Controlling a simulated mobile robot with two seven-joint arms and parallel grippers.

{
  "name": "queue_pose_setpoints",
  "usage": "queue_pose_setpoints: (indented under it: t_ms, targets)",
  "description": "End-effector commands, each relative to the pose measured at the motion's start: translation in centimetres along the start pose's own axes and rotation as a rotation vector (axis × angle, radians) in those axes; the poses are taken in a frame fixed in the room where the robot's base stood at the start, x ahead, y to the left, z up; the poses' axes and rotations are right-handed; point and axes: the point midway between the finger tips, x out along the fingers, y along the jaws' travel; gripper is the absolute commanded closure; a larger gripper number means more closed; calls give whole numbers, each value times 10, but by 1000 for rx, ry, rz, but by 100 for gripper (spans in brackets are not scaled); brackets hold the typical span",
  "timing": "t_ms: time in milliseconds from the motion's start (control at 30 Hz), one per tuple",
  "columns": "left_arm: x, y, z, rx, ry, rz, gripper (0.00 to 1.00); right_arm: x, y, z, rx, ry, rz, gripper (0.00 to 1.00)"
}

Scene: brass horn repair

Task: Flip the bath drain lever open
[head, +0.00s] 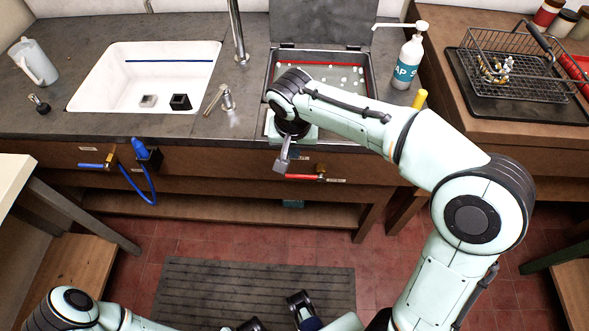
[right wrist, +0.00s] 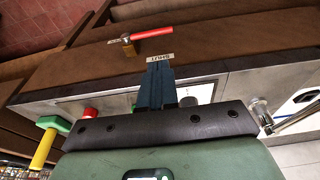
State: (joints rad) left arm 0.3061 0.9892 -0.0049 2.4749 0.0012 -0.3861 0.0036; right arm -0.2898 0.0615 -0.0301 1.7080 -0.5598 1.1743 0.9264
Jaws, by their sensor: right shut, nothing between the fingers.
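The lever with a red handle (head: 302,178) sits on the bench's wooden front below the metal bath (head: 368,90). Its handle lies sideways, level along the front, with its brass valve body at the right end. In the right wrist view the red handle (right wrist: 152,32) shows beyond the fingertips, with the brass body at its left end. My right gripper (head: 282,166) is shut and empty, close to the handle's left end in the head view. In the right wrist view its closed fingers (right wrist: 160,66) end by a small white label, apart from the handle.
A blue lever (head: 92,165) and blue hose (head: 140,185) are farther left on the front. The soap bottle (head: 408,62) stands right of the bath. A yellow handle (right wrist: 42,148) and red knob (right wrist: 88,112) lie left of my gripper in the right wrist view.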

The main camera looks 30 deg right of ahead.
Motion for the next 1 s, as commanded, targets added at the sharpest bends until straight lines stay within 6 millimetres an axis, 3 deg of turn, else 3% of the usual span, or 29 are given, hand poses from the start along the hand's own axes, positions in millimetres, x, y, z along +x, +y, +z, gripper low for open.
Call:
queue_pose_setpoints:
  t_ms: [267,700,1000]
  targets:
    - [2,0,-1,-1,4,1,57,14,0,0,-1,-3,2,100]
    - [11,-2,-7,0,20,4,57,103,1,1,-1,-5,2,100]
    - [13,-2,-9,1,27,5,57,138,0,0,0,-2,0,100]
